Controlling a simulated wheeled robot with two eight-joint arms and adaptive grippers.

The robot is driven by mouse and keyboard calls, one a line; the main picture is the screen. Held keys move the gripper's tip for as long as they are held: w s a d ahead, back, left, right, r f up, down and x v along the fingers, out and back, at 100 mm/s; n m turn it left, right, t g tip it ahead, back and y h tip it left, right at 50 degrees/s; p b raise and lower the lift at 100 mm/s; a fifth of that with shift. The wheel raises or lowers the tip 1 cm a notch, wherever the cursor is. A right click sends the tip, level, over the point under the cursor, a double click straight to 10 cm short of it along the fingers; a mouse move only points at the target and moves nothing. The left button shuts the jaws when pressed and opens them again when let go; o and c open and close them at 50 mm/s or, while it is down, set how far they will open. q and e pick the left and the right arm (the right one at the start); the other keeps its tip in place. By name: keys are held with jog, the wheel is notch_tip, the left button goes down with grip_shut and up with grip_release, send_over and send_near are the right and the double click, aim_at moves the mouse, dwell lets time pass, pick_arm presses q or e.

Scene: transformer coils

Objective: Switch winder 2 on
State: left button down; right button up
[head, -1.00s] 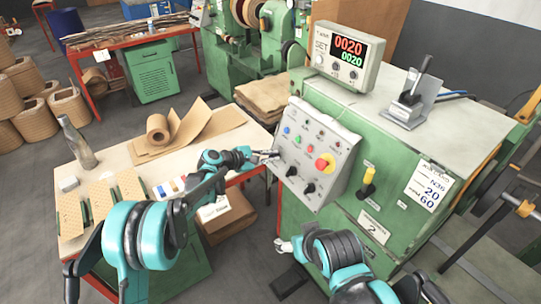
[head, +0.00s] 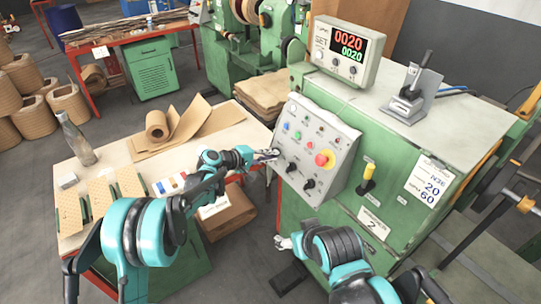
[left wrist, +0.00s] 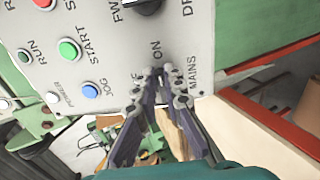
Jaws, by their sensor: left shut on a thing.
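Winder 2 is the green machine (head: 330,215) on the right, with a plate reading WINDER 2 (head: 374,222). Its grey control panel (head: 340,180) carries coloured buttons, a red emergency stop (head: 324,159) and black knobs (head: 292,167). My left gripper (head: 268,155) is at the panel's lower left edge. In the left wrist view its fingers (left wrist: 166,90) are shut on the mains switch, between the ON and MAINS labels. The fingers hide the switch's handle, so its position cannot be told. My right gripper (head: 284,242) hangs low before the machine, apart from the panel; its fingers are too small to judge.
A counter display (head: 348,43) on the machine reads 0020 in red and green. A yellow-handled lever (head: 367,174) is right of the panel. A workbench (head: 105,150) with brown paper rolls, a bottle (head: 76,139) and boards stands left. Floor between is narrow.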

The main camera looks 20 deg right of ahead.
pick_arm(q)
jog(key=shift+m, duration=0.3)
jog(key=c, duration=1.6)
grip_release()
jog(key=shift+d, duration=0.1)
jog(key=v, duration=1.2)
jog(key=shift+f, duration=0.1)
